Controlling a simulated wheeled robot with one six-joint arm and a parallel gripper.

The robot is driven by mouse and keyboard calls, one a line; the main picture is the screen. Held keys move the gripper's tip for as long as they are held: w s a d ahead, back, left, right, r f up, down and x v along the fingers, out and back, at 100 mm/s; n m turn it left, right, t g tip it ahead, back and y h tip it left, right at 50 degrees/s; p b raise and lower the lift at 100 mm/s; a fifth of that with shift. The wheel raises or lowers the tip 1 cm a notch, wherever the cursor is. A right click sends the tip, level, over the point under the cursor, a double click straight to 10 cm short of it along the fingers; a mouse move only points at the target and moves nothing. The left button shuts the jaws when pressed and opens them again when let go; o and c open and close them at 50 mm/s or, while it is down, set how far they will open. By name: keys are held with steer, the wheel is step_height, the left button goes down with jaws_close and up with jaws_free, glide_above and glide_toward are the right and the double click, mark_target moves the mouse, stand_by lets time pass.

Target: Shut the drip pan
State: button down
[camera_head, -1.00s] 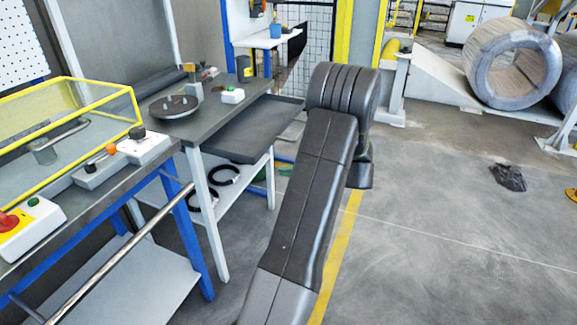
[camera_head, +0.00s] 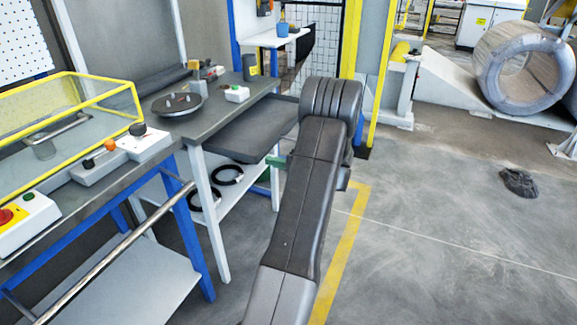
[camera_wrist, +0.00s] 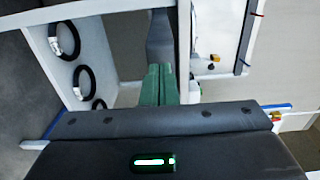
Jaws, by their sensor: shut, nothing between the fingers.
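The drip pan (camera_head: 240,132) is a flat dark grey tray, pulled out to the right from under the top of the grey work table (camera_head: 215,108). Its far outer corner is hidden behind my arm in the head view. My gripper (camera_head: 274,160) shows as a small green tip beside the pan's near outer corner, a little below it in the picture. I cannot tell whether they touch. In the wrist view my green fingers (camera_wrist: 158,84) are together and empty. I cannot make out the pan clearly there.
Black rings (camera_head: 229,174) lie on the table's white lower shelf, also seen in the wrist view (camera_wrist: 66,40). A yellow-framed guard (camera_head: 70,110) is at left. Floor at right is mostly clear.

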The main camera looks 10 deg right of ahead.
mark_target(206, 142)
steer(key=shift+x, duration=0.85)
steer(key=b+x, duration=1)
steer(key=x, duration=1.4)
steer(key=shift+w+a+f, duration=0.15)
steer(key=shift+w+a+r, duration=0.15)
steer(key=shift+a+r, duration=0.05)
steer(key=shift+r, duration=0.2)
steer(key=shift+d+f+b, duration=0.3)
steer(key=shift+d+b, duration=0.05)
steer(key=shift+b, duration=0.15)
steer(key=v, duration=1.3)
steer(key=shift+s+d, duration=0.2)
steer(key=shift+s, duration=0.2)
